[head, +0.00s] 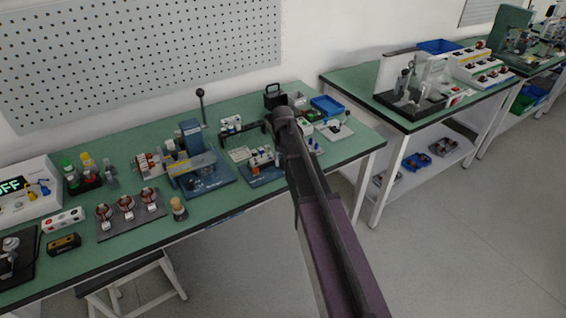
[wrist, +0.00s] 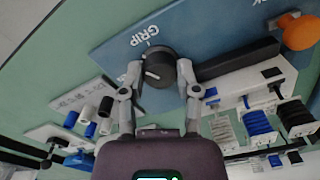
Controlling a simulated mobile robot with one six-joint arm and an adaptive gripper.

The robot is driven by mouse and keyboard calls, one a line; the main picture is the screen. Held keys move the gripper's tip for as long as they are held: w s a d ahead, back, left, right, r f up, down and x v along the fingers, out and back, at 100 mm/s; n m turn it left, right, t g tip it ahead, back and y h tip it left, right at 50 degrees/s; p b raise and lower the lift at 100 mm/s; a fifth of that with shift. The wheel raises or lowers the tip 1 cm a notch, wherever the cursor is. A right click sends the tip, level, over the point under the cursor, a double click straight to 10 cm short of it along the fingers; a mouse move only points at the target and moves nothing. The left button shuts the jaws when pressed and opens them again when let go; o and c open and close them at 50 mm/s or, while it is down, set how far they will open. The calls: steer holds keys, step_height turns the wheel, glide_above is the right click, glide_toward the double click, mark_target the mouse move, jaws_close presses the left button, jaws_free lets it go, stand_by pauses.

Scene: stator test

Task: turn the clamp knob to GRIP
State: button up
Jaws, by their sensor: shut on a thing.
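The clamp knob (wrist: 160,64) is a round black knob on a blue plate (wrist: 215,28), seen in the wrist view. White GRIP lettering (wrist: 146,36) is printed on the plate just beyond the knob. My gripper (wrist: 160,78) has one grey finger on each side of the knob and is shut on it. A small light mark shows on the knob, but I cannot tell exactly where it points. In the head view my arm reaches over the bench, and I cannot make out the knob or fingertips there.
In the wrist view a black bar (wrist: 238,59) with an orange end (wrist: 298,32) lies right of the knob. Coils and blue and white parts sit below it. In the head view the green bench (head: 225,205) is crowded with fixtures, with a narrow clear strip along its front.

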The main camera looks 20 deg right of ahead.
steer(key=shift+m, duration=0.8)
steer(key=o, duration=0.8)
steer(key=shift+o, duration=0.2)
step_height(320, 180, up, 6)
steer(key=p, duration=0.6)
steer(key=shift+r, duration=0.1)
